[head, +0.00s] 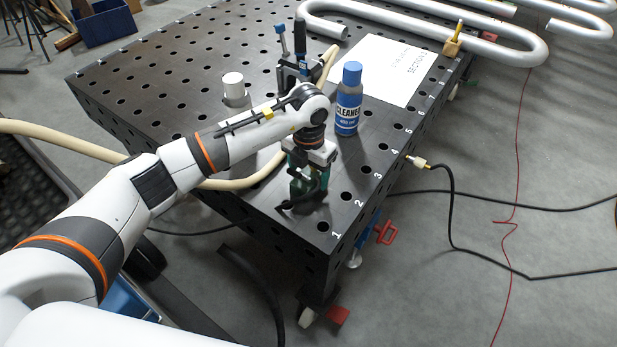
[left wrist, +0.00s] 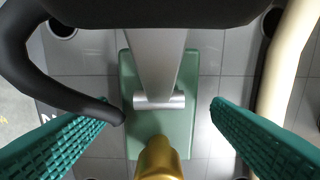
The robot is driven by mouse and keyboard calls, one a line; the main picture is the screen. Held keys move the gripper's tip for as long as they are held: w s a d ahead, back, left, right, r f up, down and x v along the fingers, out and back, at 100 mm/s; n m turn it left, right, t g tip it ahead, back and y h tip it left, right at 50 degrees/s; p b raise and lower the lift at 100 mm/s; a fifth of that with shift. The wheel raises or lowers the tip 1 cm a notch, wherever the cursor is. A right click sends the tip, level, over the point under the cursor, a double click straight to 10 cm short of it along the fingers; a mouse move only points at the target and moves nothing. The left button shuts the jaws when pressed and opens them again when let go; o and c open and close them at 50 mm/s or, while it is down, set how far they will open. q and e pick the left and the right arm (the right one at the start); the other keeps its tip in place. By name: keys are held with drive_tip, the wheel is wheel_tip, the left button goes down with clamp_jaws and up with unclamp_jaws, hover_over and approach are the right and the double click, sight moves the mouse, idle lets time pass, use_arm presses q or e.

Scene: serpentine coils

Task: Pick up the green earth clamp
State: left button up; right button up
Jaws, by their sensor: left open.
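The green earth clamp (left wrist: 132,85) lies on the table below my left gripper, in the middle of the left wrist view. It has a flat green body, a silver bar across it and a brass-coloured part (left wrist: 158,162) at the lower edge. My left gripper (left wrist: 165,112) is open, with one teal finger on each side of the clamp and visible gaps between. In the head view the left gripper (head: 309,178) points down near the table's front corner and largely hides the clamp. My right gripper is not in view.
The black perforated table (head: 150,85) holds a blue cleaner bottle (head: 348,98), a white cylinder (head: 233,86), a black clamp tool (head: 300,62) and a white sheet (head: 385,68). A cream hose (head: 245,182) runs beside my gripper. A black curved piece (left wrist: 50,88) reaches the clamp's left edge.

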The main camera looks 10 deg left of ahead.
use_arm(q)
drive_tip(key=c, duration=1.4)
drive_tip(key=shift+r, duration=0.1)
clamp_jaws()
drive_tip(key=shift+w+r, duration=0.1)
